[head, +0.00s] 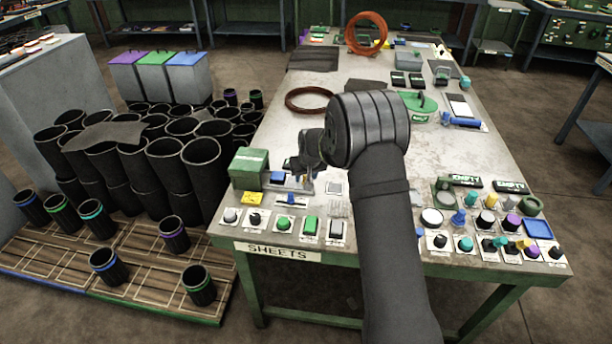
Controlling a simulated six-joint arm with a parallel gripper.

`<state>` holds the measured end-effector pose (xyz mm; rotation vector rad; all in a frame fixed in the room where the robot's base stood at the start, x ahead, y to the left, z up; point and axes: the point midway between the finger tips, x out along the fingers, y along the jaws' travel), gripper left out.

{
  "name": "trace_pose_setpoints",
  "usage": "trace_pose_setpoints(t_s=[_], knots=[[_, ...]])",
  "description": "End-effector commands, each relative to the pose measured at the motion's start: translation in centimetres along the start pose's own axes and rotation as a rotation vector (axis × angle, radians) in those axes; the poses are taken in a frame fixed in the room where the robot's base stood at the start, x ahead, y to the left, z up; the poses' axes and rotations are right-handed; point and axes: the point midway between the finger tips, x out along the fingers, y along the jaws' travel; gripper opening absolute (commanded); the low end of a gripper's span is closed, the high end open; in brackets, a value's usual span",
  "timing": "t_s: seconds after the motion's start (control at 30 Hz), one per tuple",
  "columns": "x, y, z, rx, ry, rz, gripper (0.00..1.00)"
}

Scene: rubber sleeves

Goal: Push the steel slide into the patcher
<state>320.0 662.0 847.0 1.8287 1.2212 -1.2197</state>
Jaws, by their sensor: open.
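A green box-shaped machine (248,167), which looks like the patcher, stands at the near left of the worktable. A small steel-grey piece (304,186), apparently the slide, sticks out on its right side, beside a blue block (277,177). My gripper (297,173) is open, low over the table, just right of the machine and close above the grey piece. The fingertips are small and partly hidden by my wrist, so I cannot tell whether they touch the piece.
Rows of knobs and buttons (284,224) line the table's near edge. Copper wire coils (309,99) and a green round lid (418,103) lie farther back. Many black rubber sleeves (203,165) stand on the left. The table's middle, behind the machine, is mostly clear.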

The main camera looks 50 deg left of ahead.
Motion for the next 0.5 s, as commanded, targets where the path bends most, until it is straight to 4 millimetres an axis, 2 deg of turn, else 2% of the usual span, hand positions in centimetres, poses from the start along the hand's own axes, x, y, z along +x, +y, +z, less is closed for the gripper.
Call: trace_pose_setpoints(t_s=[0.27,0.47,0.5], knots=[[0.11,0.00,-0.03,0.000,0.001,0.000,0.40],[0.09,0.01,-0.02,0.000,0.000,0.000,0.03],[0.09,0.01,-0.02,0.000,0.000,0.000,0.00]])
